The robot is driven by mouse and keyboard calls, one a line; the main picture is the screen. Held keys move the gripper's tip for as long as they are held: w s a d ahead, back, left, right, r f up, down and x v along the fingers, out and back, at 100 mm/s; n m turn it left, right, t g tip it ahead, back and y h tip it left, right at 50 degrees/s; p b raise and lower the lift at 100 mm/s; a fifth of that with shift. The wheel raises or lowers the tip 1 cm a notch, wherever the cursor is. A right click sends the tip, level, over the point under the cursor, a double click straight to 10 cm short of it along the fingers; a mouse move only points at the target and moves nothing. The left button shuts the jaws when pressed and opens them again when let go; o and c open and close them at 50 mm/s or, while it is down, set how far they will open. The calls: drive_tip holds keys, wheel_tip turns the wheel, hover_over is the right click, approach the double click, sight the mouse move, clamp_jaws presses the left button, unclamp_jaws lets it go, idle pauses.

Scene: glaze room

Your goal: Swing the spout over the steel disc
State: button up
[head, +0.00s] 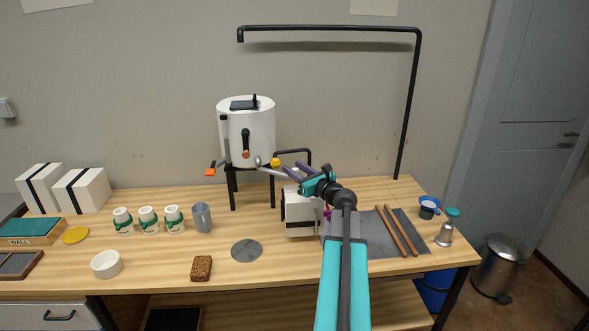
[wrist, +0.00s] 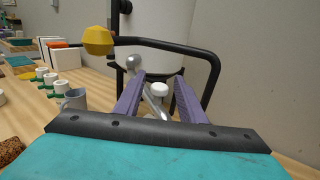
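The steel disc (head: 246,250) is a flat grey round lying bare on the wooden bench, left of the white box. A silver rod-like part with a ball end (head: 259,161), which may be the spout, slants in front of the white drum towards my gripper. It also shows in the wrist view (wrist: 154,97), with a white knob (wrist: 160,90) beside it. My gripper (head: 292,170) has purple fingers, apart, above the white box; in the wrist view (wrist: 161,78) the knob and part of the rod show between them. I cannot tell whether they touch. The rod's far end is hidden.
The white drum (head: 246,130) stands on black legs behind. A yellow knob (wrist: 98,40) and black pipe (wrist: 190,47) are close to my gripper. A white box (head: 300,213) stands below it. A grey cup (head: 202,217) and cork block (head: 201,268) flank the disc's left.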

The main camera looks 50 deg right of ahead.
drive_tip(key=shift+w, duration=0.1)
drive_tip(key=shift+c, duration=0.5)
clamp_jaws()
